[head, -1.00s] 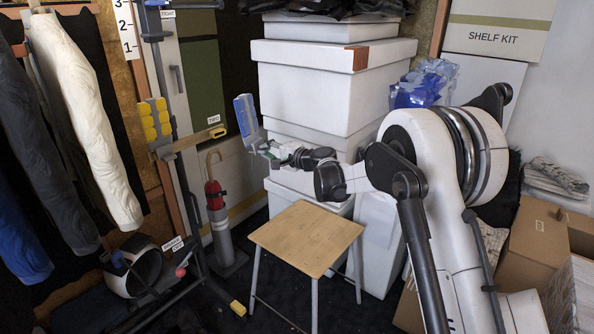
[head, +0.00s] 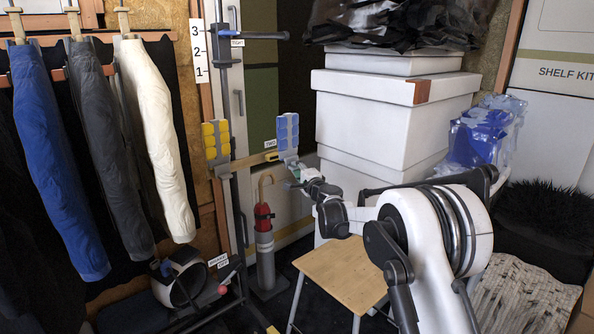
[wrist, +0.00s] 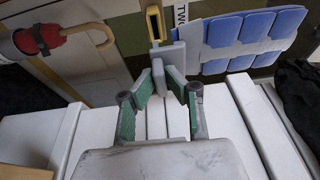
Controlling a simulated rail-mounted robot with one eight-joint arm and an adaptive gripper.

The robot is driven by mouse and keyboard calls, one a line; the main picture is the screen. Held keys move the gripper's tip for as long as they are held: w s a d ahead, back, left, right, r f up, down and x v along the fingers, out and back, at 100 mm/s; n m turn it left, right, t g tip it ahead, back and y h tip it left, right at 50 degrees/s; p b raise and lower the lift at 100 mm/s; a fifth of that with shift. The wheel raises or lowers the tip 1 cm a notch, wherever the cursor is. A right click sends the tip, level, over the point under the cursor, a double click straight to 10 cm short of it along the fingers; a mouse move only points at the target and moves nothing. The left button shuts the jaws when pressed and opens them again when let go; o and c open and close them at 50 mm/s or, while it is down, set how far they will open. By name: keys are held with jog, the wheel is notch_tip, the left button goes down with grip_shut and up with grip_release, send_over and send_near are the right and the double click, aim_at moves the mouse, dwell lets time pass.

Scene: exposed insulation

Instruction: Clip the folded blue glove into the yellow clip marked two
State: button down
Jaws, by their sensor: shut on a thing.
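The folded blue glove (head: 288,131) is a panel of blue pads on a grey backing, held upright; it also shows in the wrist view (wrist: 252,28). My gripper (head: 294,172) is shut on the grey block (wrist: 172,62) at the glove's lower end, between green finger pads (wrist: 165,84). The yellow clip (head: 271,155) sits at the end of a bar beside the label TWO. In the wrist view the yellow clip (wrist: 154,22) is just above and left of the grey block. I cannot tell whether they touch.
Yellow pads (head: 216,138) hang on the post left of the bar. A wooden-topped stool (head: 342,277) stands below my arm. White boxes (head: 390,110) stack close behind on the right. A red-topped cylinder with a cane handle (head: 263,220) stands below the clip.

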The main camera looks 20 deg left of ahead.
jog(key=shift+w+a, duration=0.45)
jog(key=shift+a, duration=0.4)
jog(key=shift+w+a, duration=0.45)
jog(key=shift+a, duration=0.35)
jog(key=shift+w+a, duration=0.45)
jog(key=shift+a, duration=0.4)
jog(key=shift+w+a, duration=0.45)
jog(key=shift+a, duration=0.35)
jog(key=shift+w+a, duration=0.45)
jog(key=shift+a, duration=0.35)
dwell(0.4)
jog(key=c, duration=1.7)
grip_release()
jog(key=v, duration=1.2)
jog(key=shift+f, duration=0.15)
jog(key=shift+a, duration=0.1)
